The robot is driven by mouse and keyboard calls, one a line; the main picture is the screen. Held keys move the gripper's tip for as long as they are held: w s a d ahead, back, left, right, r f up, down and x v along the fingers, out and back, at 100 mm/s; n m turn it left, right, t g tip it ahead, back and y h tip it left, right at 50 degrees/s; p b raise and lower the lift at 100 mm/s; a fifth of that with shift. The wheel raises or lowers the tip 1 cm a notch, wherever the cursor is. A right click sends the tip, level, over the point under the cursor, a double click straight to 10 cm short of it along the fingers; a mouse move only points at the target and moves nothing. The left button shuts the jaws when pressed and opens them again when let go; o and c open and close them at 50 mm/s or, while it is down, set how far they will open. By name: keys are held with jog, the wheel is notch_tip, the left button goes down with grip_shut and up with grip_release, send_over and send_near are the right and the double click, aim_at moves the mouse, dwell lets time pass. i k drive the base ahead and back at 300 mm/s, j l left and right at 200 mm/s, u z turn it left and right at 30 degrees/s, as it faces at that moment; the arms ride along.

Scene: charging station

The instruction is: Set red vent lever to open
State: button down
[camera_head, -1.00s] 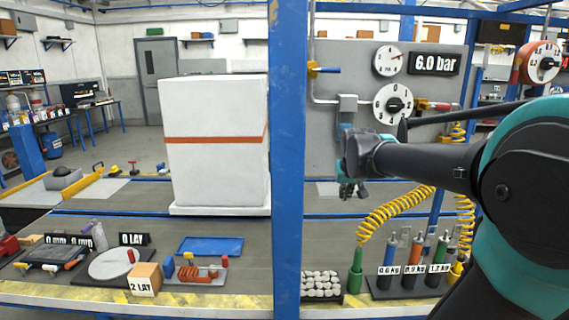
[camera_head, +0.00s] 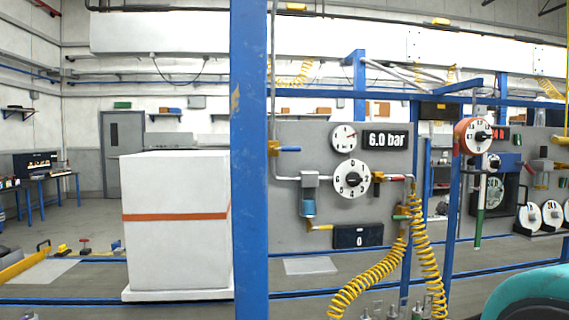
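The red lever (camera_head: 379,177) sits on the pipe just right of the large white dial (camera_head: 352,179) on the grey panel (camera_head: 310,245). Its handle looks roughly level, but it is small and I cannot tell its setting. A 6.0 bar display (camera_head: 387,139) is above it, beside a small gauge (camera_head: 343,137). My gripper is not in view; only a teal part of my arm shows at the lower right corner.
A blue post (camera_head: 249,180) stands left of the panel. A blue-handled lever (camera_head: 288,149), a yellow-handled lever (camera_head: 322,227) and a green-handled lever (camera_head: 402,217) share the panel. Yellow coiled hoses (camera_head: 362,283) hang below right. A white box (camera_head: 176,250) stands left.

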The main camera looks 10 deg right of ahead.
aim_at(397, 179)
jog(key=z, duration=0.85)
